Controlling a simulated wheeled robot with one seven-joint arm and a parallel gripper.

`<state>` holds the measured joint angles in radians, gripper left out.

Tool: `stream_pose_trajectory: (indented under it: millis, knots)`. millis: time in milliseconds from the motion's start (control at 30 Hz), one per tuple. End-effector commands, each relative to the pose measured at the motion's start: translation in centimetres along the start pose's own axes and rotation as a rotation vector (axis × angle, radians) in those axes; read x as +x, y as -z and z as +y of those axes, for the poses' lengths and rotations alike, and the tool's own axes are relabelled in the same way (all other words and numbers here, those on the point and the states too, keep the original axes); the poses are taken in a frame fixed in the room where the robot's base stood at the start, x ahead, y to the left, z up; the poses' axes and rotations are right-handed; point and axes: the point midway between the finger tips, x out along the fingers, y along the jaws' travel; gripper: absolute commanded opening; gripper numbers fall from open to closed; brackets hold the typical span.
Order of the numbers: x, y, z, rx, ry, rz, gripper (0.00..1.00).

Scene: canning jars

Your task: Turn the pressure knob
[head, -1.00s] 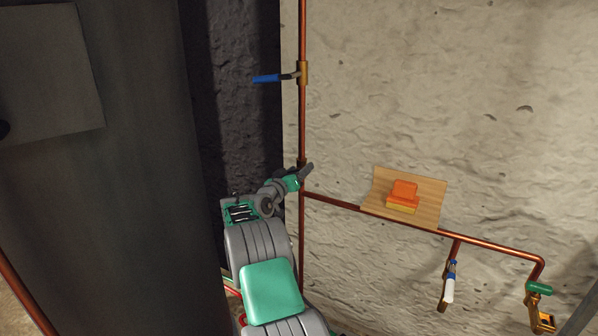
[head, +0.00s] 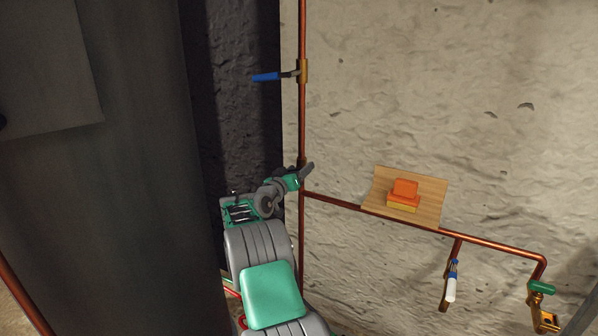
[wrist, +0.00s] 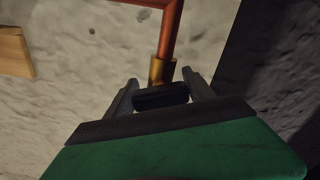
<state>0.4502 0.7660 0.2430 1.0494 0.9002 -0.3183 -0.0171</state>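The pressure knob looks like the dark, rounded piece (wrist: 161,98) below a brass fitting on the copper pipe in the wrist view. My gripper (wrist: 161,78) has one finger on each side of this dark piece. The fingers stand apart, and whether they touch its sides is hard to see. In the head view my gripper (head: 307,173) is at the vertical copper pipe, near its junction with the horizontal pipe. There the fingers and wrist largely hide the knob.
A blue-handled valve (head: 268,77) is higher on the vertical copper pipe (head: 303,122). A wooden shelf (head: 430,205) holds an orange and yellow block (head: 404,192). A white-and-blue-handled valve (head: 451,287) and a green-handled valve (head: 541,287) hang right. A dark grey cabinet (head: 110,190) stands left.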

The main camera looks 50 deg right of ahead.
Motion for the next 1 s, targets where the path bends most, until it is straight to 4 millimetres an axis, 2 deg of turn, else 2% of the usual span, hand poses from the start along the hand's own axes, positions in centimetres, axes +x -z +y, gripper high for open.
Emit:
stream_pose_trajectory:
  millis: [33,200,467,567,800,1000]
  knots:
    - [0.0,0.0,0.0,0.0,0.0,0.0,0.68]
    - [0.0,0.0,0.0,0.0,0.0,0.0,0.8]
    - [-0.2,0.0,0.0,0.0,0.001,0.0,0.8]
    - [-1.5,0.2,-0.1,0.0,0.003,0.0,0.8]
    - [-6.3,0.2,-0.1,-0.001,0.003,0.0,0.8]
    - [-7.8,0.0,0.0,-0.001,0.0,0.0,0.8]
